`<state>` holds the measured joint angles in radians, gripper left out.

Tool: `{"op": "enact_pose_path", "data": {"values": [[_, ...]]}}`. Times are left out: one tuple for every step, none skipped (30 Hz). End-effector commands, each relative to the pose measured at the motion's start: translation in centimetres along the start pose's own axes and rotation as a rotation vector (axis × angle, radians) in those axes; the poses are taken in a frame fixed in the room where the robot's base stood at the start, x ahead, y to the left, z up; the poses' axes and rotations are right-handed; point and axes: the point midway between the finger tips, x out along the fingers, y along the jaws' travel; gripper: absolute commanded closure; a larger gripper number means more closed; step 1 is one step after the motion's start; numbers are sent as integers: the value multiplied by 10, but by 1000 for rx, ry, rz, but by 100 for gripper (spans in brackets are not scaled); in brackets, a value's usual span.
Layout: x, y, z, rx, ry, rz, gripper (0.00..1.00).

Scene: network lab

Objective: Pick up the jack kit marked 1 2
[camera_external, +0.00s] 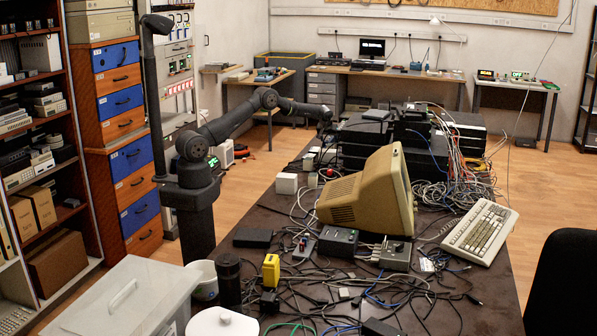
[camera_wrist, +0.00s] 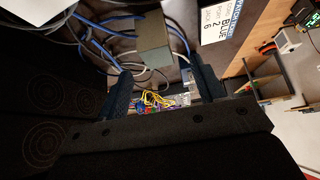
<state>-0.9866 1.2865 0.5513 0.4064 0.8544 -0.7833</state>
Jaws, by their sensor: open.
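My gripper (camera_wrist: 158,75) is open in the wrist view, its two dark fingers apart with nothing held between them. In the external view my arm reaches over the table, and its gripper end (camera_external: 325,125) is small and dark above the left side of the equipment stack. A bundle with yellow, red and blue wires (camera_wrist: 160,101) shows beyond the gap between the fingers. I cannot make out any jack kit marked 1 2 in either view.
A grey-brown block (camera_wrist: 154,42) lies beyond the fingertips, among blue and white cables (camera_wrist: 110,22). On the table, a beige monitor (camera_external: 360,195), a keyboard (camera_external: 480,232), a white cube (camera_external: 286,183) and stacked dark equipment (camera_external: 365,135) crowd the space. Loose cables cover much of the tabletop.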

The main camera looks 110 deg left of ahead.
Motion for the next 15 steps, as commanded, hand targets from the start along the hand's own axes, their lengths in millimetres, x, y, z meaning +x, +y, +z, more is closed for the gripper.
{"op": "enact_pose_path", "data": {"values": [[4,0,1,0,-1,-1,37],[7,1,0,0,-1,-1,37],[12,1,1,0,-1,-1,37],[16,2,1,0,-1,-1,37],[19,2,1,0,-1,-1,37],[24,3,1,-1,0,-1,37],[28,3,1,-1,0,-1,37],[31,4,1,-1,1,0,37],[36,3,1,-1,0,-1,37],[38,4,1,-1,0,0,37],[40,4,1,0,0,-1,37],[44,4,1,0,0,-1,37],[45,4,1,0,0,0,37],[46,4,1,0,0,0,37],[48,4,1,-1,0,0,37]]}}
